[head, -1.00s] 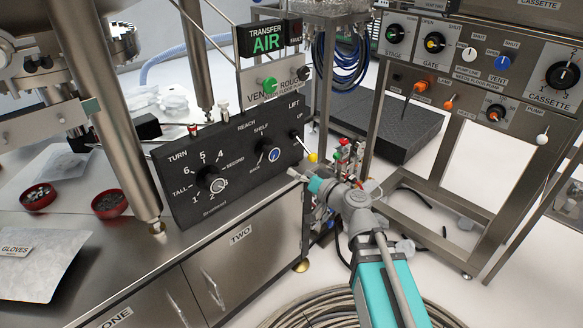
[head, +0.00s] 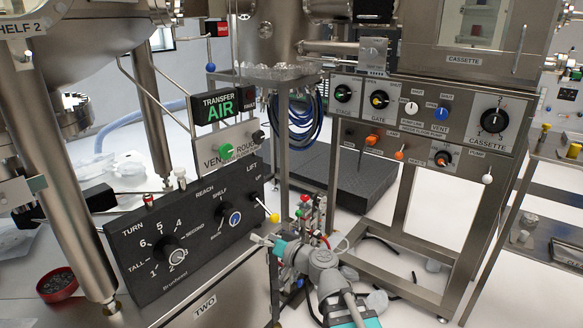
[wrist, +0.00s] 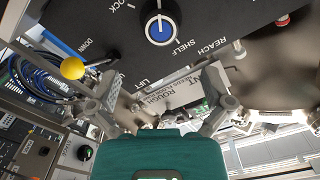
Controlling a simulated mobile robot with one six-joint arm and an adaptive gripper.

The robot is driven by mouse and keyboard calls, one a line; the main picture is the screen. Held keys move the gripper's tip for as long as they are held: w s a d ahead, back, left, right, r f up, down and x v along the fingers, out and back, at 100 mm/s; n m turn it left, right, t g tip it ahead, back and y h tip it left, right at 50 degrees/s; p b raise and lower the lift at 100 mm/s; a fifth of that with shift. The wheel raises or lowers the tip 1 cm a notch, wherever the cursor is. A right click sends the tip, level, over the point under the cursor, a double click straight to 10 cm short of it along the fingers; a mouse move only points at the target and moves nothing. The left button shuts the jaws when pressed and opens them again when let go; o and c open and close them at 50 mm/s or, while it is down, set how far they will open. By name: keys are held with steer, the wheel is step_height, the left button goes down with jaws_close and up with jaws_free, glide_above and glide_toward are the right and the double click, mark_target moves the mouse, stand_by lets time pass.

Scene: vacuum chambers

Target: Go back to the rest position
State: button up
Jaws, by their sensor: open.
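My gripper (head: 262,240) is at the right end of the black control panel (head: 150,265), just below the yellow-knobbed lift lever (head: 272,217). In the wrist view my gripper (wrist: 163,85) shows two grey fingers spread apart with nothing between them. The yellow knob (wrist: 72,68) is there to the left of the fingers, outside them. Whether a finger touches the lever cannot be told.
The black panel's reach knob (head: 229,215) and turn knob (head: 167,247) are to the left of my gripper. A steel frame with the stage, gate and cassette controls (head: 493,120) stands to the right. A red bowl (head: 57,284) is on the left bench.

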steer(key=s+d+f+g+h, duration=0.2)
steer(key=d+f+g+h, duration=0.15)
steer(key=d+f, duration=0.35)
steer(key=s+d+f+g+h, duration=0.3)
steer(key=d+f+h, duration=0.25)
steer(key=f, duration=0.25)
steer(key=s+d+f+m+g+h, duration=0.2)
steer(key=d+h, duration=0.1)
steer(key=d, duration=0.5)
steer(key=s+d+f+m+g+h, duration=0.1)
steer(key=s+d+f+m+h, duration=0.15)
steer(key=d, duration=0.55)
step_height(320, 180, up, 36)
steer(key=p, duration=3.5)
steer(key=shift+s, duration=0.15)
steer(key=shift+h, duration=0.25)
